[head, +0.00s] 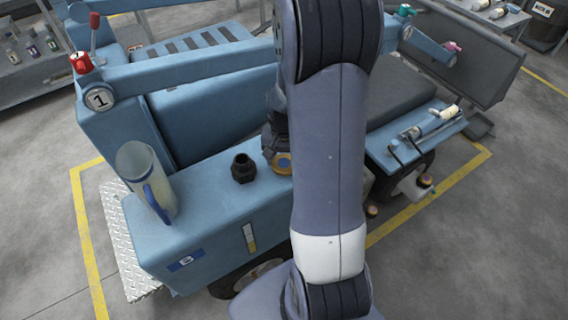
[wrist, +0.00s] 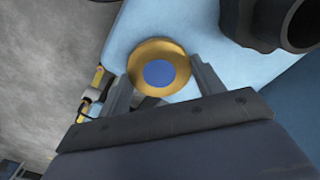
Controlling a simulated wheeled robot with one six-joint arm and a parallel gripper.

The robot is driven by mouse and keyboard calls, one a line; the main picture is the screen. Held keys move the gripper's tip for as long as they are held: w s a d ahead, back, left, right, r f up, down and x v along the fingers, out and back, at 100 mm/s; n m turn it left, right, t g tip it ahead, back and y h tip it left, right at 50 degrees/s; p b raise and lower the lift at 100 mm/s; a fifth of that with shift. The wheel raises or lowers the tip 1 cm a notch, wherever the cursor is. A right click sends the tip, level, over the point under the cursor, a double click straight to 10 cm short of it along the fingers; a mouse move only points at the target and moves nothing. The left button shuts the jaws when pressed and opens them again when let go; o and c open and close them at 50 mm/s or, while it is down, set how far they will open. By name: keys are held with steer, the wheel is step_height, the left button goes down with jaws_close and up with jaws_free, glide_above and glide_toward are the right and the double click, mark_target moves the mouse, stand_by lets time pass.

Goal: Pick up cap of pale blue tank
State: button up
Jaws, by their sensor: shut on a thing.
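The pale blue tank (head: 195,225) lies in front of me in the head view, with a marked gauge strip on its side. Its cap (wrist: 158,68) is a round brass disc with a blue centre, between my two fingers in the wrist view. In the head view the cap (head: 283,163) shows just left of my arm, right of a black threaded neck (head: 243,169) that stands open on the tank top. My gripper (wrist: 162,82) is shut on the cap. My arm hides part of the tank, and I cannot tell whether the cap touches its top.
A clear jug with a blue handle (head: 147,182) stands on the tank's left end. Blue reel arms (head: 190,68) cross behind the tank. A side shelf (head: 420,130) with tools is at right. Open floor (head: 45,260) lies left.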

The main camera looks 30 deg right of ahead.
mark_target(282, 162)
steer(key=shift+r, duration=0.1)
step_height(282, 162, up, 10)
steer(key=w+a+r+p, duration=0.3)
steer(key=a+p, duration=0.7)
steer(key=shift+w+a+p, duration=0.3)
steer(key=shift+a+p, duration=0.05)
steer(key=shift+p, duration=0.05)
steer(key=shift+f, duration=0.1)
steer(key=shift+f+b, duration=2.5)
steer(key=shift+f, duration=0.3)
steer(key=shift+f+b, duration=0.55)
stand_by(0.3)
